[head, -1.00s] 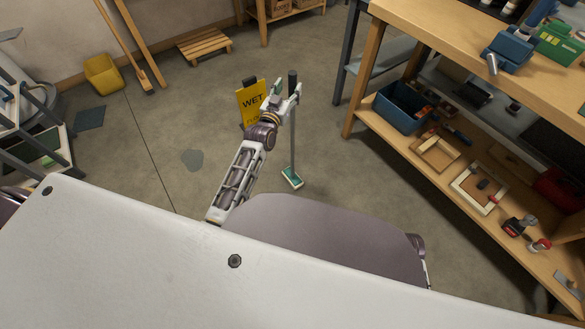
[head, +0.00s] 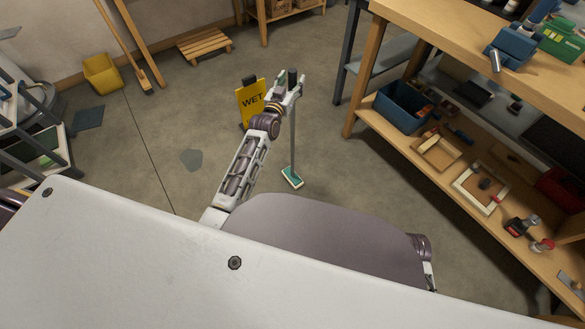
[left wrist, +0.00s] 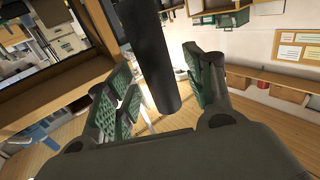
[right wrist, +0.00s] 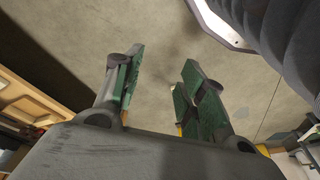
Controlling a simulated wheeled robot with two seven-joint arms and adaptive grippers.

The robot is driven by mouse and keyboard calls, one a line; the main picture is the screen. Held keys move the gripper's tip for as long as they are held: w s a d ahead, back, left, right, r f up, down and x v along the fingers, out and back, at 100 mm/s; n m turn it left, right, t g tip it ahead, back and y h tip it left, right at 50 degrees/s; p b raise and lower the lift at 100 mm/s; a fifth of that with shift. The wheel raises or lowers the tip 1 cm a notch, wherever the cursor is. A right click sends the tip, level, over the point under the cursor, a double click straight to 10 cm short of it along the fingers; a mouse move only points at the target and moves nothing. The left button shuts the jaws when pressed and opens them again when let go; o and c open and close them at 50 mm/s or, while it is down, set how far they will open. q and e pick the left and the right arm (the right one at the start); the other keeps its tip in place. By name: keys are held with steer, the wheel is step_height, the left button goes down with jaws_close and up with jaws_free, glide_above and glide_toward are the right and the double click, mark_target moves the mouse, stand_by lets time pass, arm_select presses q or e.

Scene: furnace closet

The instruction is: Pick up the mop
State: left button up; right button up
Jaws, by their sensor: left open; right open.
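The mop (head: 293,150) stands upright on the floor, with a grey pole, a dark grip at its top and a green and white head (head: 292,177). My left gripper (head: 290,84) is open at the top of the mop. In the left wrist view the dark grip (left wrist: 150,55) is between the open green-padded fingers, with gaps visible on both sides. My right gripper (right wrist: 162,62) is open and empty over bare floor; the head view does not show its fingers.
A yellow wet-floor sign (head: 247,105) stands just left of the mop. A wooden workbench (head: 425,30) with a loaded lower shelf is at the right. A yellow bucket (head: 102,73) and a slatted wooden stand (head: 204,45) are at the back. Floor around the mop head is clear.

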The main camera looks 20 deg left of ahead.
arm_select(q)
steer(key=shift+w, duration=0.75)
jaws_close()
steer(key=shift+r, duration=0.1)
